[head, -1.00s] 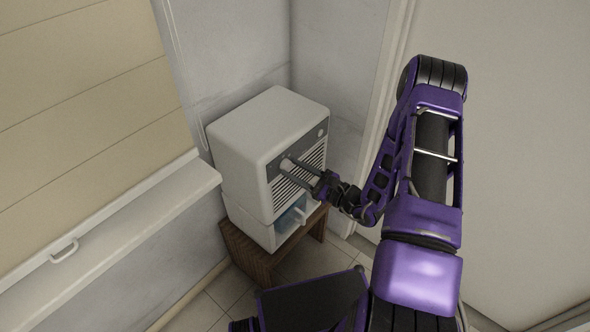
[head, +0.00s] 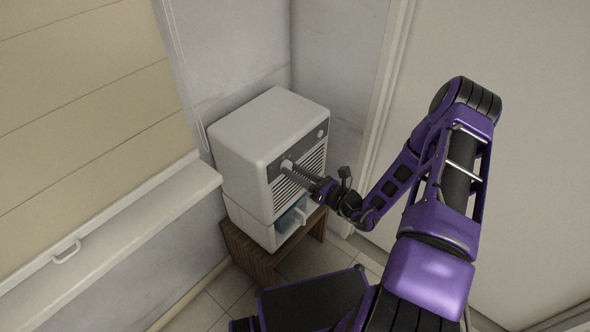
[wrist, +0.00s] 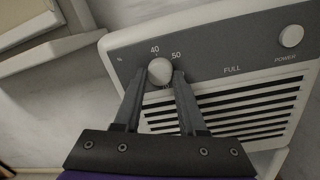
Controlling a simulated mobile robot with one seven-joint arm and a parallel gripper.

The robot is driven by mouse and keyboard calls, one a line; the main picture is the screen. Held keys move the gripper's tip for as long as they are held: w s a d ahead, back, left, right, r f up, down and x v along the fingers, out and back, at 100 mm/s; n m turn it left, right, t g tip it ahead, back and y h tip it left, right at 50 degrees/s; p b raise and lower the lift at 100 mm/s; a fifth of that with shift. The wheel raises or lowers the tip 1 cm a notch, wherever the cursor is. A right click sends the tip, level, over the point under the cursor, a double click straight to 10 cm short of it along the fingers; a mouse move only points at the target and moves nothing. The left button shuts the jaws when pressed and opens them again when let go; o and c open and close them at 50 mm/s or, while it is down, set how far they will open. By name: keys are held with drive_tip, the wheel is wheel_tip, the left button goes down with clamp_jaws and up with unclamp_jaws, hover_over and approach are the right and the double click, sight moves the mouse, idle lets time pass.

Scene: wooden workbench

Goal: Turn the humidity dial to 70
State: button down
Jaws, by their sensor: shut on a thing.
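The humidity dial (wrist: 160,71) is a round pale knob on the grey front panel of a white dehumidifier (head: 262,125). In the wrist view the numbers 40 and 50 show above the dial; other marks by it are hidden by the fingers or too small to read. My gripper (wrist: 160,80) is shut on the dial, with one finger at its left and one at its right. In the head view my gripper (head: 290,168) reaches the panel from the right, and the fingers cover most of the dial.
A round power button (wrist: 291,36) sits at the panel's right, past the word FULL. A vent grille (wrist: 235,108) lies below the panel. The dehumidifier stands on a small wooden stand (head: 250,255) in a corner, with a white ledge (head: 180,195) at its left.

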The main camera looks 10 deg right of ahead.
drive_tip(key=shift+s+a+m+t+h+p, duration=0.15)
drive_tip(key=shift+m+p, duration=0.55)
drive_tip(key=shift+m, duration=2.1)
drive_tip(key=shift+m+t+h+p, duration=0.25)
drive_tip(key=shift+m+p, duration=0.5)
drive_tip(key=shift+m, duration=2.05)
drive_tip(key=shift+s+a+m+t+h+p, duration=0.15)
drive_tip(key=shift+m+p, duration=0.55)
drive_tip(key=shift+m, duration=2.1)
drive_tip(key=shift+w+d, duration=0.1)
drive_tip(key=shift+c, duration=2.4)
unclamp_jaws()
drive_tip(key=shift+r, duration=0.1)
drive_tip(key=v, duration=1.7)
drive_tip(key=shift+b, duration=0.35)
